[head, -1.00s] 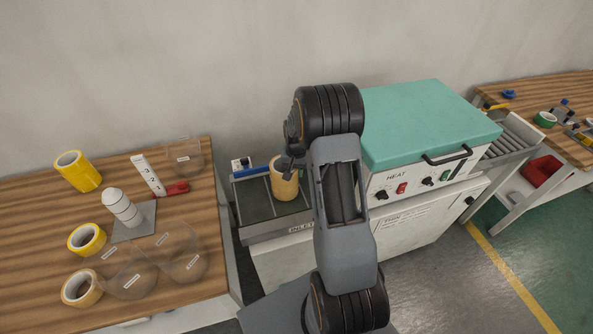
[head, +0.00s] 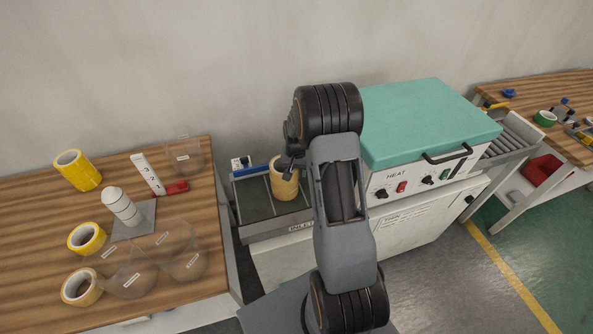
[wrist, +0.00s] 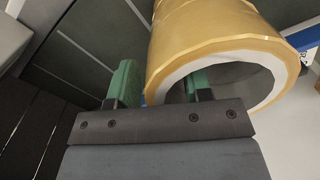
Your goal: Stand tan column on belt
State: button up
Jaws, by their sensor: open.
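The tan column (head: 284,178), a stack of tan tape rolls, stands upright on the grey inlet belt (head: 252,200) left of the heat machine. In the wrist view the tan column (wrist: 205,45) fills the upper right, with its hollow, white-lined end facing the camera. My gripper (head: 290,164) is at the column's top, partly hidden by my arm in the head view. In the wrist view my gripper's green fingers (wrist: 155,88) are spread apart; the right one reaches into the column's opening and the left one is outside its wall. I cannot tell whether they touch it.
The teal-lidded heat machine (head: 425,120) stands right of the belt. The wooden table (head: 40,220) at left holds yellow tape rolls (head: 78,170), a white post on a grey plate (head: 122,207) and clear holders (head: 184,262). Bare belt lies left of the column.

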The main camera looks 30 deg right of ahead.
notch_tip(320, 180, up, 12)
jog(key=shift+f+b, duration=0.25)
jog(key=shift+b, duration=0.4)
jog(key=s+a+r+n+t, duration=0.1)
jog(key=s+a+r+n, duration=0.1)
jog(key=s, duration=0.4)
jog(key=s+a+r+n+t, duration=0.2)
jog(key=s+a+r, duration=0.2)
jog(key=s+a, duration=0.3)
jog(key=s+a+r+n+t, duration=0.1)
jog(key=s+a+r+n, duration=0.1)
jog(key=s+a+r, duration=0.2)
jog(key=s+a, duration=0.1)
jog(key=s, duration=0.1)
jog(key=shift+s+n, duration=0.35)
jog(key=shift+n, duration=0.05)
jog(key=shift+r, duration=0.15)
